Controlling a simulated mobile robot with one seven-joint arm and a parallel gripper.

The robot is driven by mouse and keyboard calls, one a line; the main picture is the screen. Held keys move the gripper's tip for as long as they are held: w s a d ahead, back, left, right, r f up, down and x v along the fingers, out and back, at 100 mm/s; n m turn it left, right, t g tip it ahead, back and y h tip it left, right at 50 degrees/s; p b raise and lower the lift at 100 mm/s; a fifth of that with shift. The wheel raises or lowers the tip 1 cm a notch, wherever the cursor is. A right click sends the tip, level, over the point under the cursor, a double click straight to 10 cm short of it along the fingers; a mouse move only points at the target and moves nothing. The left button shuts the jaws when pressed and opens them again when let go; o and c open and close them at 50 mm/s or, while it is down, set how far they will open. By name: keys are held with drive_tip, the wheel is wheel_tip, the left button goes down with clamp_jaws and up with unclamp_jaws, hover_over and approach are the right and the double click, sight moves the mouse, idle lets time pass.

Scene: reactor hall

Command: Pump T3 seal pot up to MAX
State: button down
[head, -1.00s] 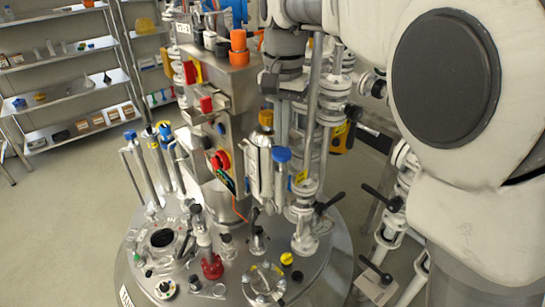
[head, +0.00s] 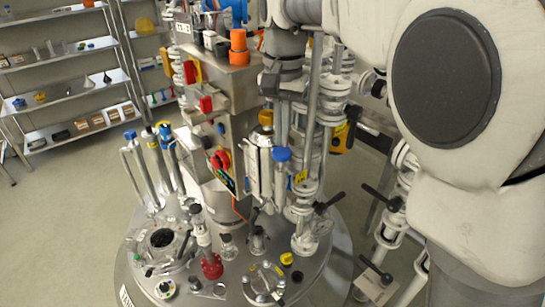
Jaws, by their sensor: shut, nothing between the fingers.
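A steel cylindrical vessel (head: 259,170) with a domed metal cap stands in front of the central column, beside a blue knob (head: 282,154). It may be the T3 seal pot; I cannot read its label, level or MAX mark. My gripper (head: 283,88) hangs at the end of my arm from the upper right, above and behind this vessel. It is shut and empty, and its fingertips are hard to separate from the pipes. No contact with the vessel shows. I cannot identify the pump handle for certain.
The round steel vessel lid (head: 328,268) carries several fittings, including a red flanged fitting (head: 212,268) and an open port (head: 162,238). Valves and pipes crowd the right of the column. Shelves (head: 70,96) stand at the back left, with clear floor (head: 70,220) before them.

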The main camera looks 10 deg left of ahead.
sight(282, 151)
drive_tip(key=shift+f+b, duration=1)
drive_tip(key=shift+f, duration=0.85)
wheel_tip(282, 151, up, 4)
drive_tip(key=p, duration=0.4)
drive_tip(key=shift+f, duration=0.1)
